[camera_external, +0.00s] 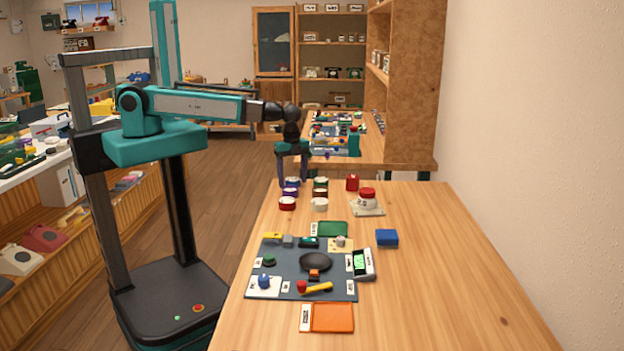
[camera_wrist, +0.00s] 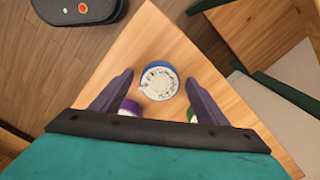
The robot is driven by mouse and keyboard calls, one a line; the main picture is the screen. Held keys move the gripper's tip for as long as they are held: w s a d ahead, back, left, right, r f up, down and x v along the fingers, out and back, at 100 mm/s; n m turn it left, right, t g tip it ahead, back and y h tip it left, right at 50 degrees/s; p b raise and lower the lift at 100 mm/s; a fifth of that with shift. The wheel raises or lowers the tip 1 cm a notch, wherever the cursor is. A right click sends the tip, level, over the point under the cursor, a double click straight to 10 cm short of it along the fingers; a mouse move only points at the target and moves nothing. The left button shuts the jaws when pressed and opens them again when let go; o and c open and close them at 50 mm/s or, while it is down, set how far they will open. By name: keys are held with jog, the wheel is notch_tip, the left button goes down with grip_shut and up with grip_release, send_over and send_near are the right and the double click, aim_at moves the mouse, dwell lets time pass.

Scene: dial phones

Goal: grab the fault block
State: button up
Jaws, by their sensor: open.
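No label in either view tells me which thing is the fault block. A blue block (camera_external: 387,238) lies on the table right of the grey mat, a red block-like piece (camera_external: 352,183) stands at the back, and a small orange block (camera_external: 314,275) sits on the mat. My gripper (camera_external: 293,178) points down over the back left of the table, among small round dials. In the wrist view my gripper (camera_wrist: 158,78) is open, its purple fingers either side of a white dial with a blue rim (camera_wrist: 158,83). Contact with the dial cannot be told.
Several round dials, such as a red one (camera_external: 287,204), stand in two rows. The grey mat (camera_external: 277,284) holds tools and small parts. The table's right side (camera_external: 450,270) is clear.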

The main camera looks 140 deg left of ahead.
aim_at(293, 179)
dwell(0.5)
jog(key=c, duration=1.2)
jog(key=shift+r, duration=0.1)
jog(key=shift+r+b, duration=1.35)
jog(key=shift+r, duration=3.55)
